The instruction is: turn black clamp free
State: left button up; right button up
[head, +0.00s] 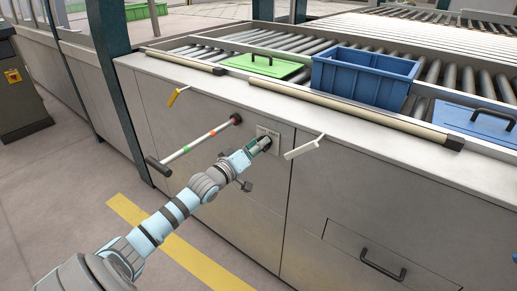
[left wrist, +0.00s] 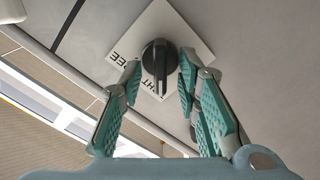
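The black clamp (left wrist: 160,60) is a round dark knob with a raised grip bar, on a pale square plate (left wrist: 185,28) with partly hidden black lettering. In the left wrist view its bar points down toward the gripper, over the lettering. In the head view the plate (head: 268,131) is on the grey front panel, and my gripper mostly hides the knob. My left gripper (head: 262,145) reaches up to it. Its teal fingers (left wrist: 160,70) are apart, one on each side of the knob; I cannot tell whether either touches. My right gripper is not in view.
A white lever (head: 304,147) sticks out just right of the plate. A banded rod (head: 200,142) with dark ends and a yellow lever (head: 178,95) are left of it. A blue crate (head: 362,77) and a green lid (head: 262,66) stand on the rollers above. A drawer handle (head: 383,265) is lower right.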

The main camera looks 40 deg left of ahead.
pick_arm(q)
jog(key=c, duration=0.6)
jog(key=shift+d, duration=0.1)
grip_shut()
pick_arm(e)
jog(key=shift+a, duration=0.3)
pick_arm(q)
jog(key=shift+m, duration=0.3)
jog(key=shift+d+m+b, duration=0.15)
jog(key=shift+m+b, duration=0.5)
jog(key=shift+m, duration=3.65)
jog(key=shift+d+m+b, duration=0.1)
jog(key=shift+m+b, duration=0.55)
jog(key=shift+m, duration=3.65)
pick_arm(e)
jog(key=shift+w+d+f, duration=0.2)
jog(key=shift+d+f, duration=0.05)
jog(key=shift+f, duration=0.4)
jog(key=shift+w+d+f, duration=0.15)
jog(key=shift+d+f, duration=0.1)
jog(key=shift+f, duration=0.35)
